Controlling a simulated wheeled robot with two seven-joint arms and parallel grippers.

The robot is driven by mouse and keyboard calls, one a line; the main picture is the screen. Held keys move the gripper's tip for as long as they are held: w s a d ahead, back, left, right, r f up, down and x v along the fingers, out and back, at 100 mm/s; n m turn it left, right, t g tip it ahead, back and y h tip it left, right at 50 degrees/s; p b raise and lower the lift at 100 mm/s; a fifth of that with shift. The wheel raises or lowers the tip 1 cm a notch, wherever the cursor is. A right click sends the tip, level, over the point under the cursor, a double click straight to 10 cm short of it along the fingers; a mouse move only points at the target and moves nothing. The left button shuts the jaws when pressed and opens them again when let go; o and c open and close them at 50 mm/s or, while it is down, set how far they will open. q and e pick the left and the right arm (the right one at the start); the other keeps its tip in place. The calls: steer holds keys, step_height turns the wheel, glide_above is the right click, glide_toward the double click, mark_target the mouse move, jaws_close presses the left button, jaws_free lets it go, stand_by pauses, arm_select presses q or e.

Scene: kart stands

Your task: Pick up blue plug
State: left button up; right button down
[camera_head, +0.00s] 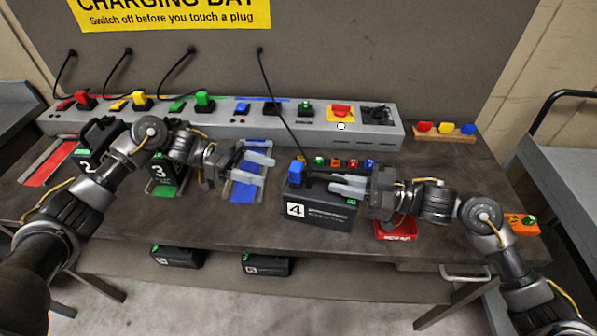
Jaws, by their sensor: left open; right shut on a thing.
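The blue plug (297,171) sits at the left top end of the black battery box marked 4 (322,212), with a black cable running up from it to the back panel. My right gripper (332,183) is shut on the top of box 4, right of the plug; its fingers partly hide the handle. Whether the box touches the table cannot be told. My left gripper (267,169) is open and empty, left of the plug and apart from it, over a blue-marked bay (243,188).
A grey charging rail (225,122) with coloured switches and plugs runs along the back. Boxes 2 (88,156) and 3 (160,172) stand left. A red tray (394,231) lies right of box 4, and an orange item (521,223) at far right. Spare boxes sit below.

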mark_target(302, 171)
arm_select(q)
steer(key=shift+s+d+r+m+g+h, duration=0.1)
steer(key=shift+s+d+r+m+h, duration=0.25)
steer(key=shift+d, duration=1.45)
steer(key=shift+s+d+r+m+g+h, duration=0.1)
steer(key=shift+s+d+r+m, duration=0.35)
steer(key=shift+d, duration=1.3)
steer(key=shift+d+r+m+g+h, duration=0.15)
steer(key=shift+d+m, duration=0.45)
steer(key=shift+d, duration=1.2)
steer(key=shift+c, duration=0.2)
steer(key=c, duration=1)
steer(key=shift+c, duration=0.2)
